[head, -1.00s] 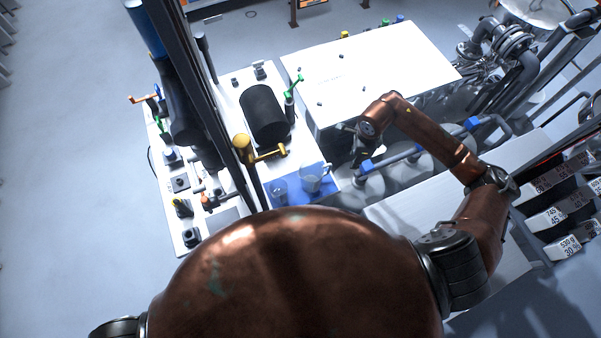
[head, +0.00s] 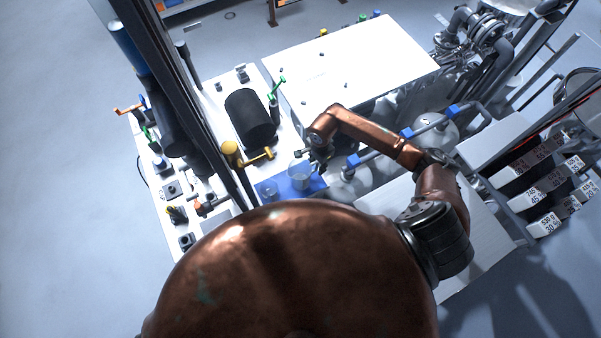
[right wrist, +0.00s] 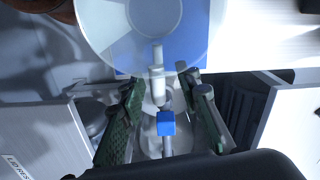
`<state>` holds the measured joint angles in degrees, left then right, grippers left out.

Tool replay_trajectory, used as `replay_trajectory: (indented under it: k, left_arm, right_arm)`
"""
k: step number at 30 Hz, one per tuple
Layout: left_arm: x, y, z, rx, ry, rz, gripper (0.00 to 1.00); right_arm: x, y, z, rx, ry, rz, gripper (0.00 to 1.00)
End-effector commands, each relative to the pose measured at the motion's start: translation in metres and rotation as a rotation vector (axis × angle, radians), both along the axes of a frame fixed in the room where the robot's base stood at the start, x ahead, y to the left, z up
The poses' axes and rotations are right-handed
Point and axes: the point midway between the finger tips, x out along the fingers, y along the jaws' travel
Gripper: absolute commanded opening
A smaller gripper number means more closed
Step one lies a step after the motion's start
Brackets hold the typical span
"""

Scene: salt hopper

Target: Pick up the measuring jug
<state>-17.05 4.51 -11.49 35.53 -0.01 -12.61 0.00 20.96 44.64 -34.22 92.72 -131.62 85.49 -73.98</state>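The measuring jug (head: 298,177), a clear vessel, stands on a blue mat (head: 312,190). In the right wrist view the jug (right wrist: 95,40) shows from above as a wide translucent round shape with a pale handle (right wrist: 157,82) pointing towards me. My right gripper (head: 312,156) is at the jug's right side in the head view. In the right wrist view its green-padded fingers (right wrist: 160,88) are spread apart, with the handle between the tips and a gap on both sides. Height relative to the handle is hard to judge. My left gripper is not in view.
A big white-topped box (head: 350,65) is beyond. Pipes with blue clamps (head: 353,160) run close on the right.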

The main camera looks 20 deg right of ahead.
Motion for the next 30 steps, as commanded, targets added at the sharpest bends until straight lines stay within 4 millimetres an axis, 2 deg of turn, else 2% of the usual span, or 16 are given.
replay_trajectory:
  k: [4, 11, 25, 30]
  left_arm:
    - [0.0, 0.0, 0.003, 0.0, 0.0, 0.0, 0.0]
    - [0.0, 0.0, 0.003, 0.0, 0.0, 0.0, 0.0]
    - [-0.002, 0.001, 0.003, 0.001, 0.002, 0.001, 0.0]
    - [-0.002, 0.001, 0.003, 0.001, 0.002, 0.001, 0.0]
  right_arm:
    - [0.0, 0.0, -0.014, 0.0, 0.0, -0.001, 0.31]
    - [0.0, 0.0, -0.016, -0.001, 0.0, 0.001, 0.31]
    - [0.0, 0.0, -0.016, -0.001, 0.0, 0.0, 0.0]
    - [0.0, 0.0, -0.016, -0.001, 0.0, 0.0, 0.0]
